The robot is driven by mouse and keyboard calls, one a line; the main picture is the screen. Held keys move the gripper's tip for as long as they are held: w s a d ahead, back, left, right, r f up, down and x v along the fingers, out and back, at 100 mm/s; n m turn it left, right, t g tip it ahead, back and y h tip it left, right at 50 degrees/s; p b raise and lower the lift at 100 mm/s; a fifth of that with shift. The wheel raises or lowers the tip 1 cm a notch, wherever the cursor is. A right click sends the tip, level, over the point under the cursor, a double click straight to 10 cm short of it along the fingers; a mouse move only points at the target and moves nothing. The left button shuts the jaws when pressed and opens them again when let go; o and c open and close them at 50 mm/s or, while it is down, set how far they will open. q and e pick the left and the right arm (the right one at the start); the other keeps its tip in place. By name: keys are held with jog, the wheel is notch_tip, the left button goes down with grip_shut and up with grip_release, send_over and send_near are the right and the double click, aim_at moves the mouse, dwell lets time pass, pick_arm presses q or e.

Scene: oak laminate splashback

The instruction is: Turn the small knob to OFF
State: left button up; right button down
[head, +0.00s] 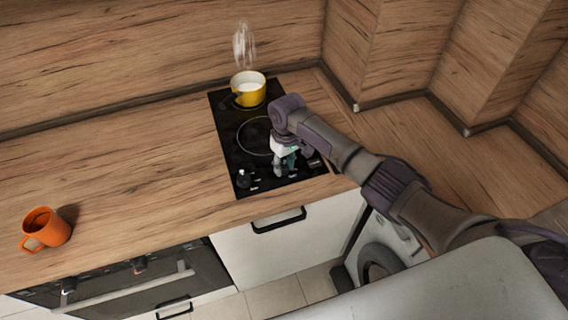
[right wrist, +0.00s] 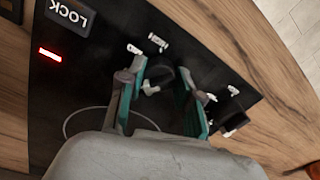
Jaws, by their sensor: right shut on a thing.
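The black cooktop (head: 226,136) has its controls along the front edge. In the right wrist view, the small dark knob (right wrist: 163,78) stands between the two teal-padded fingers of my right gripper (right wrist: 160,82), which is shut on it. White marks surround this knob, too small to read, so I cannot tell its setting. In the head view my right gripper (head: 285,164) is low over the front of the cooktop and hides the small knob. A second black knob (head: 243,177) is to the left of the gripper; it also shows in the right wrist view (right wrist: 232,116). My left gripper is not in view.
A yellow pot (head: 248,91) with white contents steams on the rear of the cooktop. An orange mug (head: 46,229) stands on the wooden counter (head: 140,165) at left. An oven (head: 130,284) is below. The LOCK label (right wrist: 70,14) and a red light (right wrist: 50,55) show beside the controls.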

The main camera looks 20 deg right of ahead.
aim_at(284, 162)
jog(key=n, duration=0.3)
jog(key=shift+w+r+n, duration=0.1)
jog(key=shift+n, duration=2.2)
jog(key=c, duration=0.8)
grip_release()
jog(key=r, duration=1.2)
jog(key=shift+w+d, duration=0.1)
jog(key=shift+w, duration=0.15)
